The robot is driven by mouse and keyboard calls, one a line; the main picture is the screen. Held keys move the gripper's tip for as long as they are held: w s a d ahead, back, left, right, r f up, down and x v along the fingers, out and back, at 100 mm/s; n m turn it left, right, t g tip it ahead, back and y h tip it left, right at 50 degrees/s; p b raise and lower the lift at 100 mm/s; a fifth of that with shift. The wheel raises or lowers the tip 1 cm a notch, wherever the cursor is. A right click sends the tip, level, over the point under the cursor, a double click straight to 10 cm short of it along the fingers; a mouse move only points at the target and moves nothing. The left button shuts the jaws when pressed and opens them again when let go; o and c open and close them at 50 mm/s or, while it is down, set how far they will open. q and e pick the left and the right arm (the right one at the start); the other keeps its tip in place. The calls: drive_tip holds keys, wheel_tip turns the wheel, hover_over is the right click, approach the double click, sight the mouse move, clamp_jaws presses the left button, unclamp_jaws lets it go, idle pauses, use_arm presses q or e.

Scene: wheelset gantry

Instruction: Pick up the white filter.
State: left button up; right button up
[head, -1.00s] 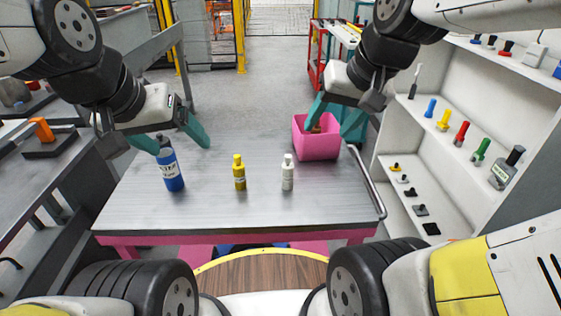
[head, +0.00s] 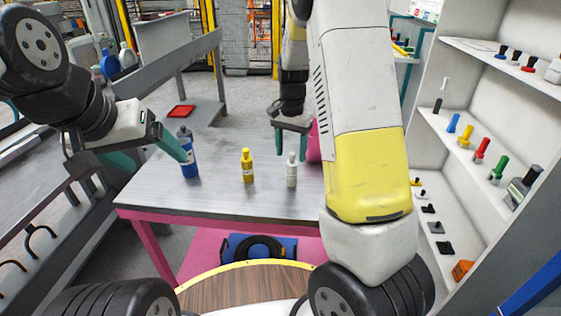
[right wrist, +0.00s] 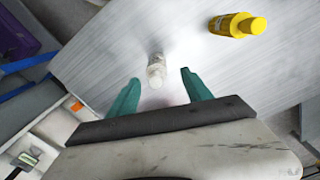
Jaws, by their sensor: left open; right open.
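The white filter (head: 291,170) is a small white bottle-like thing standing upright on the grey metal table (head: 220,203). In the right wrist view, the white filter (right wrist: 156,72) appears between my right gripper's two teal fingertips (right wrist: 160,78). In the head view my right gripper (head: 291,150) is open, directly above and behind the filter's top; I cannot tell whether it touches. My left gripper (head: 158,160) is open and empty at the table's left, one finger in front of the blue bottle (head: 189,165).
A yellow bottle (head: 248,166) stands left of the filter and also shows in the right wrist view (right wrist: 237,25). A pink bin (head: 314,142) is partly hidden behind my right arm. A white shelf (head: 466,122) with several small items stands right.

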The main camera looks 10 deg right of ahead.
sight(292, 163)
drive_tip(key=f, duration=0.6)
drive_tip(key=shift+s+d+f, duration=0.1)
drive_tip(key=shift+s+f, duration=0.2)
drive_tip(key=shift+f, duration=0.05)
clamp_jaws()
